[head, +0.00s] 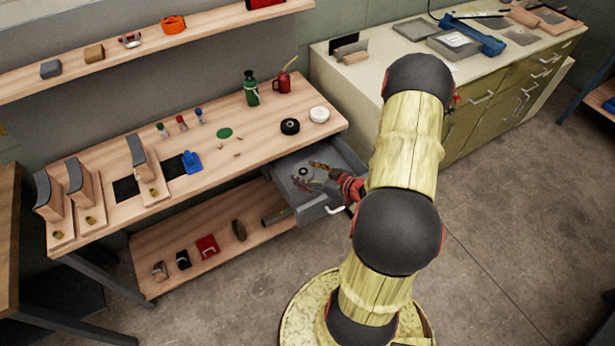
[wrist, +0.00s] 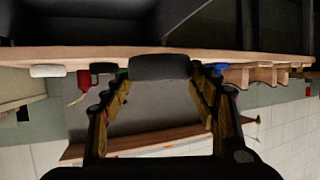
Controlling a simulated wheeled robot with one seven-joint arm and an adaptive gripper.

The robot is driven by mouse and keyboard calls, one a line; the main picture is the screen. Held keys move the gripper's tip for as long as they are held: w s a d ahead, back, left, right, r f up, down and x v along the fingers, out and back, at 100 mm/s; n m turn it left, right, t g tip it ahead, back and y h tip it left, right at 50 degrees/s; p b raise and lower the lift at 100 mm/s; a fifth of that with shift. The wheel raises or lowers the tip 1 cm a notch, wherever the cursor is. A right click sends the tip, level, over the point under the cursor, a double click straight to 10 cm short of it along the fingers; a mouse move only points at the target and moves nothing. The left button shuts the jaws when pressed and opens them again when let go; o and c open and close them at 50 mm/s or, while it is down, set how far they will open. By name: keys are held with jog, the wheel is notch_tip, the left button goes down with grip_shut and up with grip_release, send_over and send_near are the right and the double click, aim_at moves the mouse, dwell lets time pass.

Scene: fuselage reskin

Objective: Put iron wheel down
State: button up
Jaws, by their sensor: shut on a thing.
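My gripper (head: 316,175) reaches over the open grey drawer (head: 350,157) under the bench top. Its brown fingers are closed on a small dark wheel (head: 303,171), which looks like the iron wheel. In the wrist view the wheel (wrist: 160,67) shows as a dark rounded block between the fingertips. It appears to be in or just above the drawer; I cannot tell whether it touches the drawer floor. Another black wheel (head: 290,126) and a white wheel (head: 319,114) lie on the bench top (head: 262,133) behind the drawer.
A green bottle (head: 251,88) and a red oil can (head: 283,82) stand at the back of the bench. A blue glove-like item (head: 191,162) lies left. The lower shelf (head: 215,268) holds several items. The bench top between the green disc (head: 224,133) and black wheel is mostly clear.

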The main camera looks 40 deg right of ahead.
aim_at(306, 169)
jog(key=w+d+f+b, duration=0.1)
jog(key=f, duration=0.2)
jog(key=w+d+f+b, duration=0.2)
jog(key=f, duration=0.1)
jog(key=w+d+f+b, duration=0.1)
jog(key=w+f, duration=0.1)
jog(key=f, duration=0.1)
jog(key=shift+w+d+f, duration=0.2)
jog(key=shift+f, duration=0.2)
jog(key=shift+r, duration=0.1)
jog(key=shift+f+b, duration=0.45)
jog(key=shift+s+a+f, duration=0.1)
jog(key=shift+s+f, duration=0.05)
jog(key=shift+f, duration=0.1)
